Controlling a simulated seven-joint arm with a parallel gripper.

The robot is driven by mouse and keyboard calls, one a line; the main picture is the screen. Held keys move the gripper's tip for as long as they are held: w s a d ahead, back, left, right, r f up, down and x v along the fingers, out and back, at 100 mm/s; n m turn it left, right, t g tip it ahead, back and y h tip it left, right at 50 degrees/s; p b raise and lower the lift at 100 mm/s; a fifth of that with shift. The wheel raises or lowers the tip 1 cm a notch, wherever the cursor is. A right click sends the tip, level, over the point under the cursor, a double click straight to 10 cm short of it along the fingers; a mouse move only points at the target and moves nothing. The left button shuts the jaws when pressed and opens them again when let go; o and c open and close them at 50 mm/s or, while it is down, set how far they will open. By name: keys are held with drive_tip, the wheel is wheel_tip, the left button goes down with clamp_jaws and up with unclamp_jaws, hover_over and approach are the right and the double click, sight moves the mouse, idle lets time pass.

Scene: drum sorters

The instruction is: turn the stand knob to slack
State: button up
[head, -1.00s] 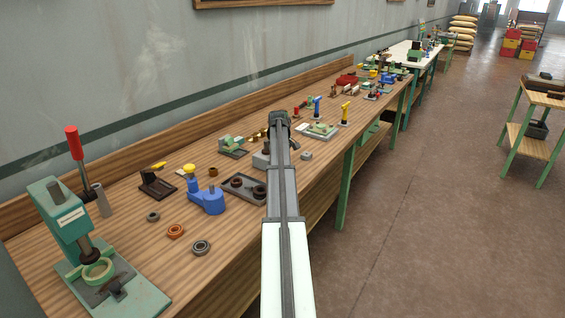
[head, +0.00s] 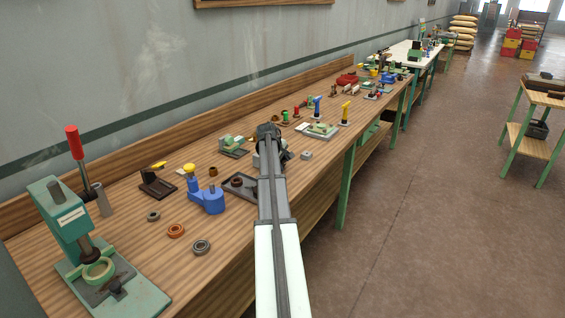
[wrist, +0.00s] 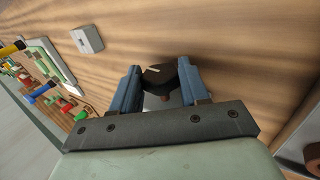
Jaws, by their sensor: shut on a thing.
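In the wrist view, a dark knob (wrist: 158,78) with a short pale mark on top sits between the two blue fingers of my gripper (wrist: 160,70). The fingers are shut on the knob from both sides. A small part of the grey stand shows below it between the fingers. In the head view my gripper (head: 268,138) is over the stand (head: 256,160), just right of the dark tray. My arm and gripper hide the knob there and most of the stand.
A dark tray (head: 233,191) with brown rings stands close on the left. A small grey block (head: 306,155) lies to the right, also in the wrist view (wrist: 87,39). A green fixture (head: 234,150) stands behind, and a pale green one (head: 320,131) stands farther right.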

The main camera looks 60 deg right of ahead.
idle(0.4)
drive_tip(key=o, duration=1.1)
drive_tip(key=shift+c, duration=0.2)
